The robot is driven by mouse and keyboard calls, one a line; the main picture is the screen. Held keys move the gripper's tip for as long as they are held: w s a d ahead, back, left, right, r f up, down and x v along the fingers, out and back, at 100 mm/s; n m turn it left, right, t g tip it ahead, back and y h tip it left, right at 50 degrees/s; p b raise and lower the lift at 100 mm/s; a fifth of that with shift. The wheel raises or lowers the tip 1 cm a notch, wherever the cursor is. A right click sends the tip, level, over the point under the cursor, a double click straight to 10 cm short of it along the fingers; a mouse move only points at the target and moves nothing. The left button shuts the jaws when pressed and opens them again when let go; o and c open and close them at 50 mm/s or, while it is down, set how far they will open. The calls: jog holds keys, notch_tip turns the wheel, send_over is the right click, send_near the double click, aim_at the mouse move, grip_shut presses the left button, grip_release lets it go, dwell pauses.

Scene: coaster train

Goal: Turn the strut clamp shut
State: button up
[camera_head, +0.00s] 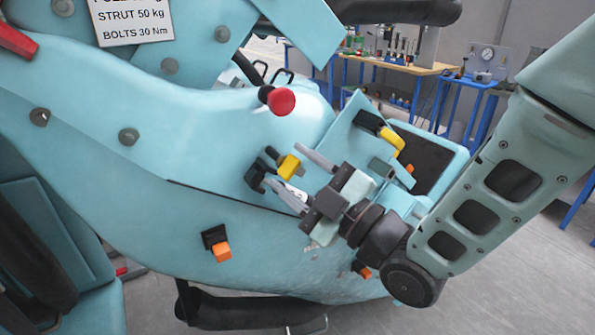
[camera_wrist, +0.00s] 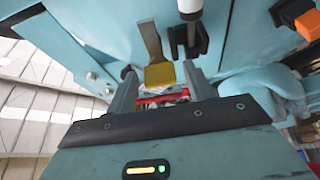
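A yellow-ended lever, which looks like the strut clamp's handle (camera_head: 289,167), sits on the side of the pale blue train body. In the wrist view a flat metal arm leads up from its yellow end (camera_wrist: 160,75). My gripper (camera_head: 287,170) is open, with one finger on each side of the yellow end. In the wrist view the fingers (camera_wrist: 160,84) show gaps to the yellow part. Contact is not visible. A black bracket (camera_head: 256,173) stands beside the lever; in the wrist view a white and black rod (camera_wrist: 190,32) is there.
A red knob (camera_head: 281,101) sticks out above. A second yellow handle (camera_head: 392,139) on a black base is to the right. An orange block (camera_head: 222,251) is lower left, and a black padded bar (camera_head: 250,309) is below. Workbenches (camera_head: 400,68) stand behind.

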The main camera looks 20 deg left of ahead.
jog(key=c, duration=0.7)
jog(key=shift+c, duration=0.2)
